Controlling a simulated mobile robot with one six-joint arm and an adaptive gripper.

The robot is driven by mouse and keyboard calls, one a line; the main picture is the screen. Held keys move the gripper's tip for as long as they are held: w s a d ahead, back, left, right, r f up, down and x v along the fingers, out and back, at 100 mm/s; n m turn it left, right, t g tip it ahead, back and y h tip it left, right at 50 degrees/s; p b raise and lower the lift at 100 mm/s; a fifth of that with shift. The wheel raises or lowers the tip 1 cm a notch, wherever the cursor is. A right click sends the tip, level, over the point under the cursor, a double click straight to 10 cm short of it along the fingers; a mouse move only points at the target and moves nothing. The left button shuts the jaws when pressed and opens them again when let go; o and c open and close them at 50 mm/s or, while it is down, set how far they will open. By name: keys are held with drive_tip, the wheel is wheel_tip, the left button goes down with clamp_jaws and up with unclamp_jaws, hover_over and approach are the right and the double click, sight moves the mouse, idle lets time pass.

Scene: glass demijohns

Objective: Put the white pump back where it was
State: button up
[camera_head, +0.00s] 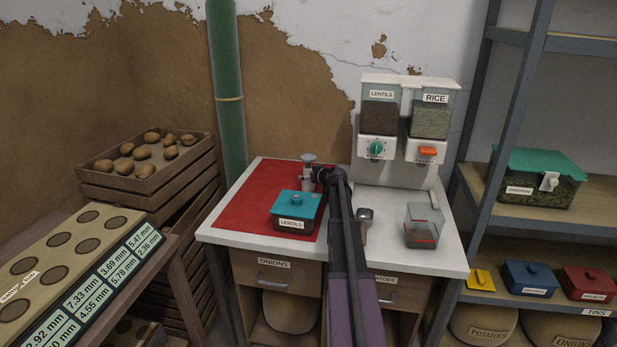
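A small pump-like object with a pale round top and grey body (308,161) stands upright at the back of the red mat (248,196). I take it for the white pump. My gripper (319,175) is at its right side, level with its body, and seems to touch it. The fingers are too small and dark to tell whether they are closed on it. The pump's base is partly hidden behind the teal-lidded box labelled LENTILS (292,224).
A white counter (390,256) bears a lentils and rice dispenser (405,118), a clear container (423,225) and a small metal scoop-like thing (364,215). A green column (227,100) rises behind. A crate of potatoes (150,183) and a shelf (590,188) flank the counter.

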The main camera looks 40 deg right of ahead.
drive_tip(key=shift+r, duration=0.15)
idle(0.3)
drive_tip(key=shift+s+r+p, duration=0.15)
drive_tip(key=shift+s+p, duration=0.05)
drive_tip(key=shift+p, duration=0.1)
drive_tip(key=d+p+v, duration=0.1)
drive_tip(key=p+v, duration=0.3)
drive_tip(key=v, duration=0.7)
drive_tip(key=shift+s+a, duration=0.25)
drive_tip(key=shift+a, duration=0.2)
drive_tip(key=shift+r, duration=0.1)
drive_tip(key=shift+r, duration=0.1)
